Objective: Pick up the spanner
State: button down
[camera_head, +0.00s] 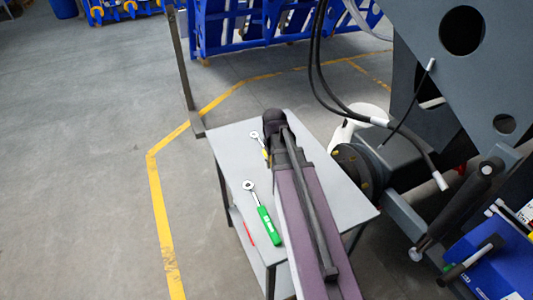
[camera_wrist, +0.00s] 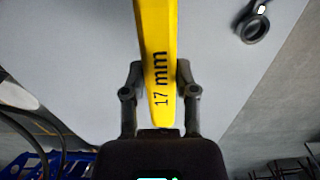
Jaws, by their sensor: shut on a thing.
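The spanner (camera_wrist: 157,40) has a yellow handle marked "17 mm" in the wrist view. It runs up out of the top edge of that view. My gripper (camera_wrist: 161,80) is shut on this handle, with one dark finger on each side. In the head view the spanner's metal head and a bit of its yellow handle (camera_head: 265,153) show at the left of my arm, over the far part of the grey table (camera_head: 228,143). My arm hides the rest of it and the fingers there. I cannot tell whether the spanner touches the table.
A green-handled tool (camera_head: 264,218) lies on the table left of my arm. A grey ring-shaped tool end (camera_wrist: 254,25) shows at the wrist view's top right. The large grey machine (camera_head: 455,90), with hanging black hoses (camera_head: 314,60), stands close on the right. Floor at the left is clear.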

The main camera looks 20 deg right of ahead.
jog(key=shift+s+r, duration=0.1)
jog(key=shift+s, duration=0.95)
jog(key=c, duration=1.2)
grip_release()
grip_shut()
notch_tip(320, 180, up, 6)
jog(key=p, duration=0.6)
